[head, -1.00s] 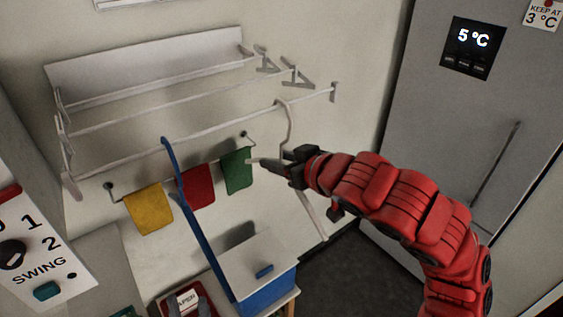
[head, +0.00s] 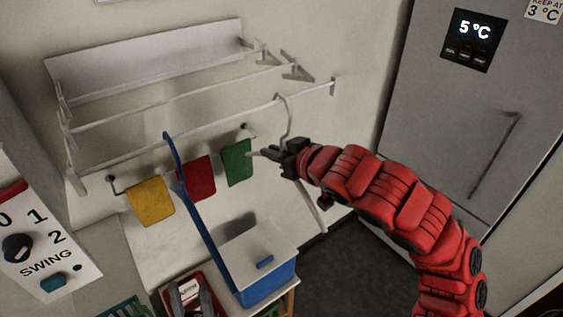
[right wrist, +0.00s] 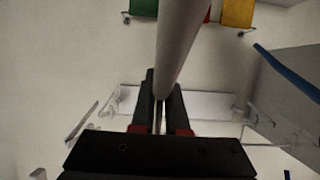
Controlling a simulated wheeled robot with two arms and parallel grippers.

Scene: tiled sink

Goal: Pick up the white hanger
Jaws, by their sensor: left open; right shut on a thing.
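The white hanger (head: 288,120) hangs with its hook at the front rail (head: 230,118) of the wall rack. Its lower arm (head: 312,208) slants down below my right gripper (head: 284,156). My right gripper is shut on the hanger, near its neck. In the right wrist view, a pale hanger bar (right wrist: 178,45) runs between the dark fingers of the right gripper (right wrist: 160,105). The fingers cover part of the hanger. My left gripper is not in view.
A blue hanger (head: 195,205) hangs on the same rail to the left. Yellow (head: 150,201), red (head: 195,178) and green (head: 237,163) cloths hang below. A blue box with a white lid (head: 255,254) stands underneath. The fridge (head: 440,130) is at the right.

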